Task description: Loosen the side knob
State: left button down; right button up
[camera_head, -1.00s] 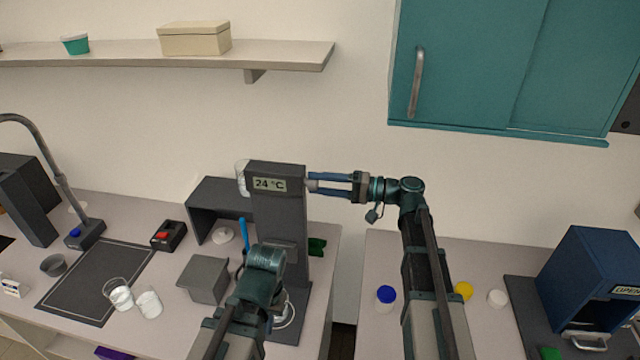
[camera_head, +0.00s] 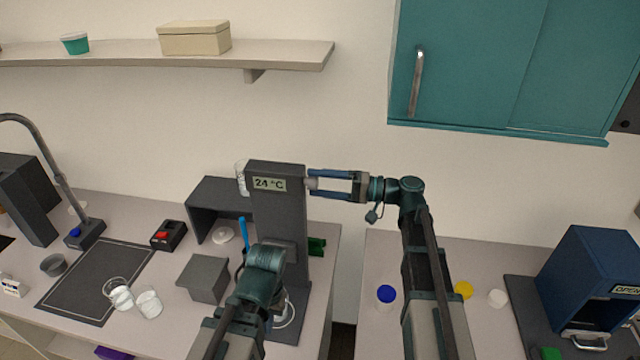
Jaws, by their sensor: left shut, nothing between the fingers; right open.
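The membrane rig (camera_head: 291,215) is a tall dark grey column with a "24 °C" display near its top. The side knob (camera_head: 312,184) is a small light grey piece on the column's right side. My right gripper (camera_head: 312,184) reaches it from the right, its two blue fingers spread open above and below the knob; I cannot tell whether they touch it. My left arm (camera_head: 262,262) stands in front of the column's lower part. Its gripper is hidden behind its own wrist.
A grey box (camera_head: 203,279), two glass beakers (camera_head: 149,302) and a black device with a red button (camera_head: 169,236) stand left of the rig. A teal cabinet (camera_head: 470,70) hangs at upper right. A blue box (camera_head: 590,275) and small capped containers stand on the right bench.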

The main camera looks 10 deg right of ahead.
jog(key=v, duration=1.3)
jog(key=shift+d, duration=0.35)
jog(key=shift+s, duration=0.15)
jog(key=s+a+f+n+g+h+b, duration=0.1)
jog(key=s+a+f+g+h+b, duration=0.3)
jog(key=a+f, duration=0.6)
jog(key=s+a+f+n+g+h+b, duration=0.1)
jog(key=s+a+f+g+h+b, duration=0.15)
jog(key=s+a+f+h, duration=0.65)
jog(key=s+d+f+n+h+b, duration=0.1)
jog(key=s+f+h+b, duration=0.1)
jog(key=f, duration=0.6)
jog(key=s+d+f+n+h+b, duration=0.1)
jog(key=s+f+n+h+b, duration=0.1)
jog(key=f, duration=0.6)
jog(key=s+h+b, duration=0.1)
jog(key=s+b, duration=0.1)
jog(key=b, duration=0.1)
jog(key=shift+t+h, duration=0.3)
jog(key=shift+t, duration=0.05)
jog(key=shift+s+f, duration=0.1)
